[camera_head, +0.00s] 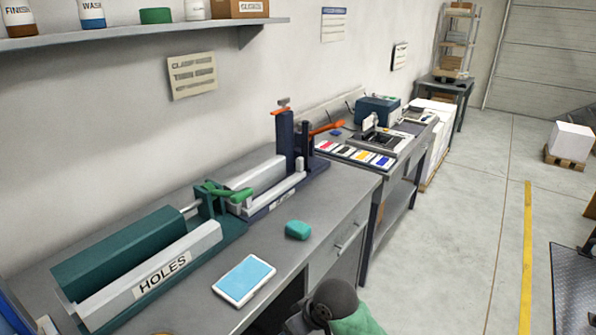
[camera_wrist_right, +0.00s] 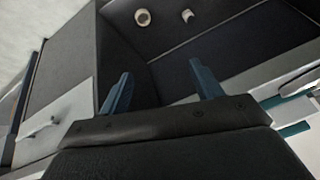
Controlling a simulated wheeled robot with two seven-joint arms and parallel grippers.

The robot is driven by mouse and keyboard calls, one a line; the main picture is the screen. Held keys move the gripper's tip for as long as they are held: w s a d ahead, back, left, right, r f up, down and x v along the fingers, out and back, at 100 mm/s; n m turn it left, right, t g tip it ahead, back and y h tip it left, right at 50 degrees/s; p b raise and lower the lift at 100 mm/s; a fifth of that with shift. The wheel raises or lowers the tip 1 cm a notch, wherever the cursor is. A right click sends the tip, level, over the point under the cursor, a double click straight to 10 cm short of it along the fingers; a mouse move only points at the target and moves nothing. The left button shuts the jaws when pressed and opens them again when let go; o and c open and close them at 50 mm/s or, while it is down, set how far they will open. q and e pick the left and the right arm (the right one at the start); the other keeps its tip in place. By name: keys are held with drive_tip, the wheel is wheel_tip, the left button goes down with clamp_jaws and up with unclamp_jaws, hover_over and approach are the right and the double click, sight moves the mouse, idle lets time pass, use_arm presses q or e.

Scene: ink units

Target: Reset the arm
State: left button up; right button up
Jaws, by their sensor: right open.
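In the right wrist view my right gripper (camera_wrist_right: 162,88) is open, its two blue fingers apart with nothing between them. Dark panels of what looks like the bench's underside or inside lie beyond the fingers. In the head view part of my right arm (camera_head: 335,302) shows at the bottom, low by the bench's front edge. Its fingers are hidden there. My left gripper is not in view.
The grey bench (camera_head: 335,200) carries a green HOLES device (camera_head: 125,255), a light-blue pad (camera_head: 244,279) and a teal block (camera_head: 298,229). A drawer handle (camera_head: 350,240) sticks out in front. The floor (camera_head: 455,240) at right is largely clear.

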drive_tip(key=s+d+f+m+t+h, duration=0.1)
drive_tip(key=s+d+f+m+h, duration=0.3)
drive_tip(key=s+d, duration=0.65)
drive_tip(key=s+d+f+m+h, duration=0.1)
drive_tip(key=s+d+f+m, duration=0.1)
drive_tip(key=s+d+f, duration=0.65)
drive_tip(key=s+a+f+g, duration=0.1)
drive_tip(key=s+f, duration=0.1)
drive_tip(key=f, duration=1.1)
drive_tip(key=s+f+g, duration=0.1)
drive_tip(key=s+f, duration=0.1)
drive_tip(key=f, duration=1.1)
drive_tip(key=shift+s+a+f+y, duration=0.2)
drive_tip(key=shift+a+y, duration=0.2)
